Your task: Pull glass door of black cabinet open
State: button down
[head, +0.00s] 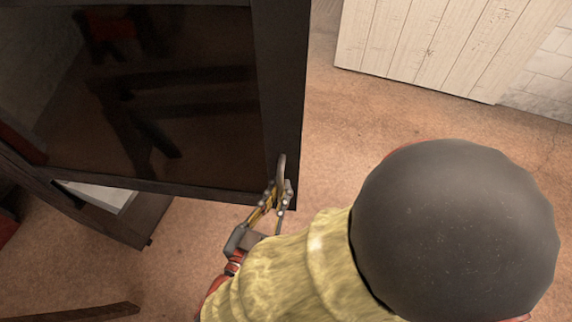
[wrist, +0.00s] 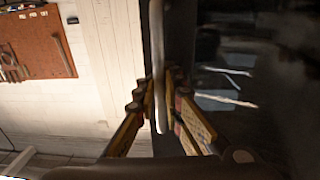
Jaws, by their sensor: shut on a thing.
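The black cabinet (head: 115,218) stands at the left in the head view. Its glass door (head: 170,90) has a dark frame and swings out from the cabinet body, so it stands partly open. A curved metal handle (head: 281,168) sits on the door frame near its lower right corner. My gripper (head: 275,192) is at this handle. In the wrist view the handle (wrist: 158,70) runs down between the two fingers of my gripper (wrist: 160,95), which are shut on it. The dark glass fills the right of that view.
A pale plank panel (head: 440,45) stands at the upper right against a white brick wall (head: 545,85). Bare brown floor (head: 340,125) lies between it and the door. A red-brown tool board (wrist: 38,42) hangs on the wall in the wrist view.

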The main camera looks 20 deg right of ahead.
jog(key=shift+s+d+v, duration=0.15)
jog(key=shift+v, duration=1.15)
jog(key=shift+s+d+v, duration=0.15)
jog(key=shift+v, duration=1.2)
jog(key=shift+r, duration=0.1)
jog(key=c, duration=2.2)
grip_release()
jog(key=shift+c, duration=0.2)
